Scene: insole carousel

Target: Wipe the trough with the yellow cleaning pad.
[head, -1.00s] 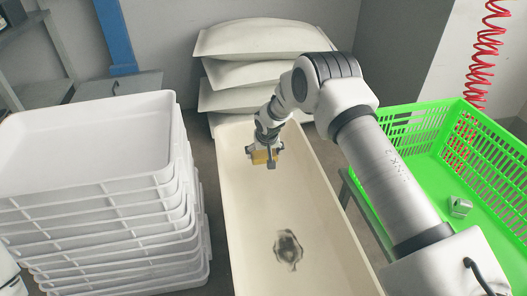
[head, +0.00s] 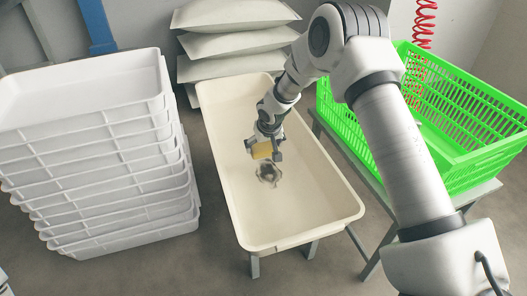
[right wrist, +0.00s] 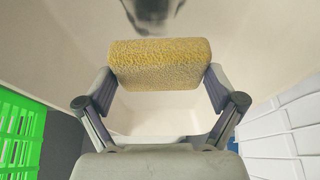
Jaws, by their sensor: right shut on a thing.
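The cream trough (head: 290,220) stands in the middle of the head view on legs. A dark grey smudge (head: 269,175) marks its floor near the middle. My right gripper (head: 264,151) is shut on the yellow cleaning pad (head: 261,149), just behind the smudge over the trough. In the right wrist view the pad (right wrist: 160,64) sits between the two fingers (right wrist: 160,85), and part of the smudge (right wrist: 150,12) shows beyond it at the top. I cannot tell whether the pad touches the trough floor. My left gripper is not in view.
A tall stack of white trays (head: 100,150) stands left of the trough. A green crate (head: 465,150) stands on a table to its right. White sacks (head: 235,43) are piled behind the trough. Bare floor lies in front.

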